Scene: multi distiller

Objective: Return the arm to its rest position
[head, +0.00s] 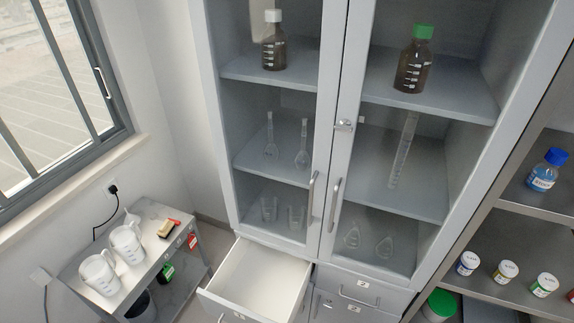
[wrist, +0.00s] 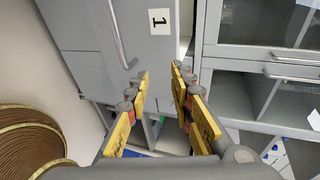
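My gripper (wrist: 161,72) shows in the wrist view with its two yellow-padded fingers apart and nothing between them. A grey cabinet front (wrist: 85,45) with a bar handle and a label "1" lies beyond the fingertips; I cannot tell the distance. My arm and gripper are not visible in the head view.
In the head view, a white drawer (head: 262,272) is pulled out and looks empty below the glass-door cabinet (head: 327,120). A side table (head: 150,240) with white jugs stands left. Shelves with bottles (head: 545,170) stand right. A brown ribbed round object (wrist: 30,140) is at left in the wrist view.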

